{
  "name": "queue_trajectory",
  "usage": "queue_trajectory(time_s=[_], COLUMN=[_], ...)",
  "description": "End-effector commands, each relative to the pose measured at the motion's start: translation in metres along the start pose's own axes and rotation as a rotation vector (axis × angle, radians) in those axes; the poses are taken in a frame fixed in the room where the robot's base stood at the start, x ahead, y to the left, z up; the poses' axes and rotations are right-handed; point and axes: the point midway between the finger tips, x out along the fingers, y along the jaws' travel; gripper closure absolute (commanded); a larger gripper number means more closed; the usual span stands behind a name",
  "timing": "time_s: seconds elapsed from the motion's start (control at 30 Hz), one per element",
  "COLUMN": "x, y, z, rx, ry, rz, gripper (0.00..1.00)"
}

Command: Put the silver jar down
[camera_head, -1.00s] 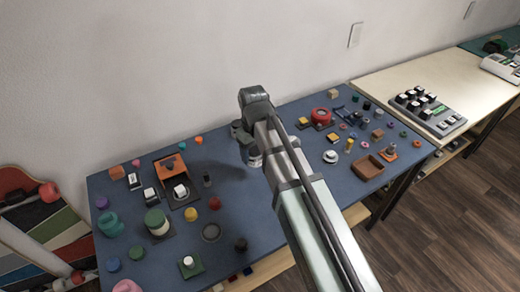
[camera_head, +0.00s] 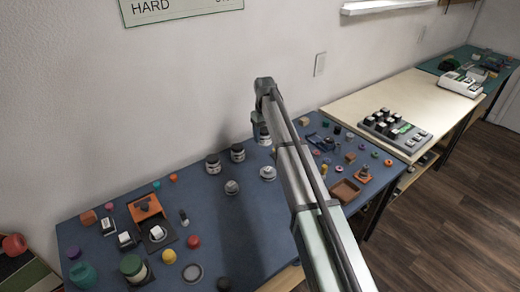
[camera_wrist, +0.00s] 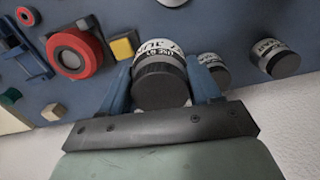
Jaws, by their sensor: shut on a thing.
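My gripper (camera_wrist: 160,88) is shut on the silver jar (camera_wrist: 160,80), which has a dark grey lid and a white label with black print. In the wrist view a blue finger presses each side of it. In the head view the jar (camera_head: 262,137) shows partly beside my arm, at the back of the blue table. Whether its base touches the table I cannot tell. Two similar jars stand to its left in the head view, a nearer one (camera_head: 237,153) and a farther one (camera_head: 213,164). They also show to its right in the wrist view.
A red round part (camera_wrist: 75,52) and a yellow block (camera_wrist: 124,45) lie to the left in the wrist view. Two round pale parts (camera_head: 268,173) (camera_head: 231,187) sit in front of the jars. The wall is close behind. The blue table (camera_head: 225,225) has bare room front and centre.

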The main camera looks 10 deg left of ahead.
Motion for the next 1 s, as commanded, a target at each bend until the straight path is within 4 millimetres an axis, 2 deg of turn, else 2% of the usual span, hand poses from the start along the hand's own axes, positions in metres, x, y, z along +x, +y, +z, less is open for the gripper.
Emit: queue_trajectory(time_s=[0.03,0.1,0.3,0.53,0.67,1.0], x=[-0.003,-0.004,-0.009,-0.008,0.000,0.050], y=[0.010,0.017,0.030,0.031,0.031,0.031], z=[-0.025,-0.045,-0.081,-0.082,-0.082,-0.084], rx=[-0.013,-0.037,-0.118,-0.230,-0.247,-0.246], ry=[0.001,0.004,0.017,0.027,0.027,0.026], rz=[0.000,0.001,0.007,0.014,0.014,0.014], gripper=[0.73,0.73,0.73,0.73,0.73,0.73])
